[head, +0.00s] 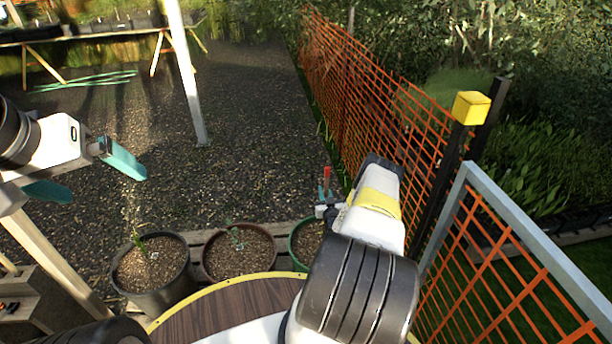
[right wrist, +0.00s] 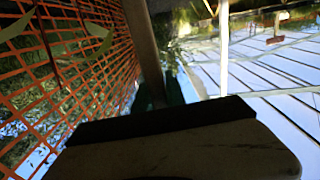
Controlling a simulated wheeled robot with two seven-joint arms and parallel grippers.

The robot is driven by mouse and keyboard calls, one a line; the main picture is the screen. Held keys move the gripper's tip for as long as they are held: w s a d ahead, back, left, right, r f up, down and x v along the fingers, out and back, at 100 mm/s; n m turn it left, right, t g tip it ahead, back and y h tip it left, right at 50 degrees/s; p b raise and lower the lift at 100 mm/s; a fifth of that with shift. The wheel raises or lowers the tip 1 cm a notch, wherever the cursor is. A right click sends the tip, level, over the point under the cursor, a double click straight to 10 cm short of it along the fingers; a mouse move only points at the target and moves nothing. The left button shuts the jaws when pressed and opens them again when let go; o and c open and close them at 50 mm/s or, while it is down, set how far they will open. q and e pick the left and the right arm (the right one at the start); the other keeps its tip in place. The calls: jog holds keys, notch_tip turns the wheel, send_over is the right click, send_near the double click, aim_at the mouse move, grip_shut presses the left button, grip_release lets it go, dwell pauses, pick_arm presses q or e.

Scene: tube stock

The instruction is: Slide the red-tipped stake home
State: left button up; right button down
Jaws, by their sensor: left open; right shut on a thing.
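The red-tipped stake (head: 326,174) stands roughly upright in my right gripper (head: 324,208), which is shut on it just below the red tip. The gripper and stake are above or just behind the green pot (head: 293,246) in the head view. The stake's lower part and its foot cannot be made out. In the right wrist view a dark body fills the foreground, and teal finger parts (right wrist: 174,92) show only dimly. My left gripper (head: 86,174) is open and empty at the left, its teal fingers wide apart.
A black pot (head: 172,292) and a brown pot (head: 272,262), each with a seedling, stand left of the green pot. Orange mesh fencing (head: 340,75) and a grey-framed mesh panel (head: 520,230) bound the right. A white post (head: 185,75) stands behind; open gravel lies around it.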

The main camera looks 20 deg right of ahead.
jog(key=shift+f, duration=1.55)
jog(key=c, duration=1.3)
grip_release()
jog(key=v, duration=0.7)
jog(key=shift+s+a, duration=0.15)
jog(key=shift+s, duration=0.25)
